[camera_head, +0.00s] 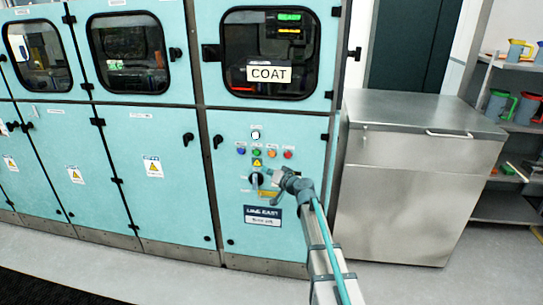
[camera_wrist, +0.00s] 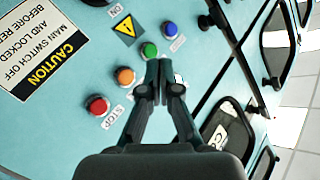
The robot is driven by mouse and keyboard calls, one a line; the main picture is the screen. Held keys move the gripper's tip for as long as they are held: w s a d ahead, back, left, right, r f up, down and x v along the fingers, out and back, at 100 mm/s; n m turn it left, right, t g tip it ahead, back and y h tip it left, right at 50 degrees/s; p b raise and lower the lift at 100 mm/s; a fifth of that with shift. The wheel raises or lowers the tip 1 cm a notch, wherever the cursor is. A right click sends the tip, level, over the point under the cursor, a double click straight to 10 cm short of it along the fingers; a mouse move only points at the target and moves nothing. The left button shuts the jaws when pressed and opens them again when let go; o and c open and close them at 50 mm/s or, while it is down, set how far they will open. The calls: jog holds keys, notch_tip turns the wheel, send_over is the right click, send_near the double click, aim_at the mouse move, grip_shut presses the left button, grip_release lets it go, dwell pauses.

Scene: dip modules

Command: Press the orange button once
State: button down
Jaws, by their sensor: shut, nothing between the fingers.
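The orange button (camera_wrist: 125,76) sits in a row on the teal panel, between the green button (camera_wrist: 149,50) and the red button (camera_wrist: 97,105). In the head view the orange button (camera_head: 273,154) shows just above my arm's end. My gripper (camera_wrist: 159,68) is shut and empty. In the wrist view its fingertips appear just right of the orange button and below the green one. In the head view my gripper (camera_head: 267,175) points at the panel below the button row. I cannot tell its exact distance from the panel.
The blue button (camera_wrist: 170,28) ends the row. A white button (camera_head: 255,134) sits above the row; a black knob (camera_head: 256,180) and yellow warning label (camera_head: 257,162) are below. A metal cabinet (camera_head: 420,195) stands right of the panel. The floor in front is clear.

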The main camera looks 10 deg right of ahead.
aim_at(272, 154)
jog(key=shift+w, duration=0.1)
jog(key=shift+w+d+p, duration=0.2)
jog(key=shift+w+d, duration=0.3)
jog(key=shift+w, duration=0.85)
jog(key=shift+w+d+p, duration=0.2)
jog(key=shift+w+d, duration=0.25)
jog(key=shift+w, duration=0.9)
jog(key=shift+w+d+p, duration=0.2)
jog(key=shift+w+d, duration=0.3)
jog(key=shift+w, duration=0.85)
jog(key=shift+w+d+f+b, duration=0.15)
jog(key=shift+w+b, duration=0.2)
jog(key=shift+b, duration=0.2)
